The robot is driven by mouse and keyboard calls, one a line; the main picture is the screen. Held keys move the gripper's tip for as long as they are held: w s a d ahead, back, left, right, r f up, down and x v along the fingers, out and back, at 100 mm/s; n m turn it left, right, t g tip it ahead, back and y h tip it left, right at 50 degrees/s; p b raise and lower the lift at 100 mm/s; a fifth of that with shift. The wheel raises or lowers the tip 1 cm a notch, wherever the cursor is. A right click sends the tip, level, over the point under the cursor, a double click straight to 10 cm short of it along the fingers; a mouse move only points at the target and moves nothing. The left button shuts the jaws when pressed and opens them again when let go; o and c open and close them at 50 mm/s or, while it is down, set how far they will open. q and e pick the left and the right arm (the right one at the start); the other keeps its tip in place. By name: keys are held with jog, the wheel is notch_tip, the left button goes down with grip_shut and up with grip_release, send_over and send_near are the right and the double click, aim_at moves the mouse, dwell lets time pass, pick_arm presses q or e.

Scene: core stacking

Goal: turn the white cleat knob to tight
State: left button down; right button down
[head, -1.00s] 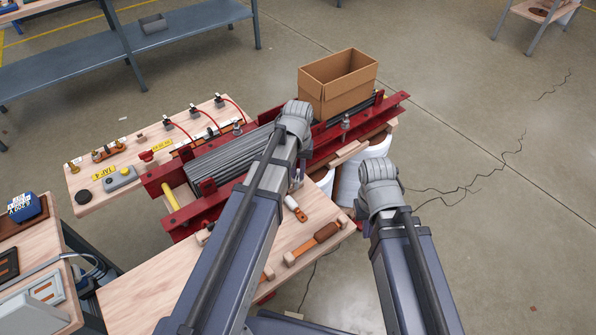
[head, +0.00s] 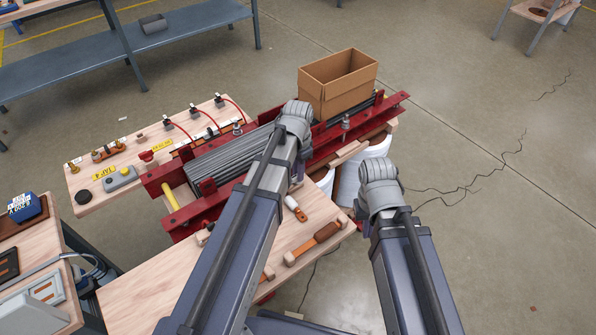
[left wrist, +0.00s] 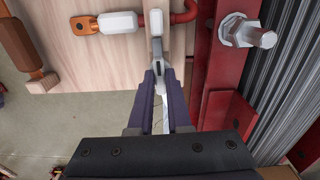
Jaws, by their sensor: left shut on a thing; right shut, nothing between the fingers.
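In the left wrist view a small white knob (left wrist: 156,22) stands at the edge of a pale wooden strip, right at my left fingertips. My left gripper (left wrist: 159,72) is shut on it or on its narrow grey-white stem; the fingers hide where they touch. In the head view my left wrist covers most of the knob and my left gripper (head: 297,182), beside the red frame. I cannot tell the knob's tight mark or exact angle. My right gripper (head: 361,226) is shut and empty, off the bench's right edge and mostly hidden by its arm.
A white and orange piece (left wrist: 118,22) with a red cable lies left of the knob. A red frame (left wrist: 219,85) with a large bolt (left wrist: 250,36) rises close on the right.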

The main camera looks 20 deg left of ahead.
pick_arm(q)
jog(key=shift+m, duration=0.3)
dwell(0.4)
jog(key=c, duration=0.9)
grip_release()
jog(key=shift+o, duration=0.2)
notch_tip(320, 180, up, 8)
jog(key=p, duration=0.8)
jog(key=shift+f, duration=0.1)
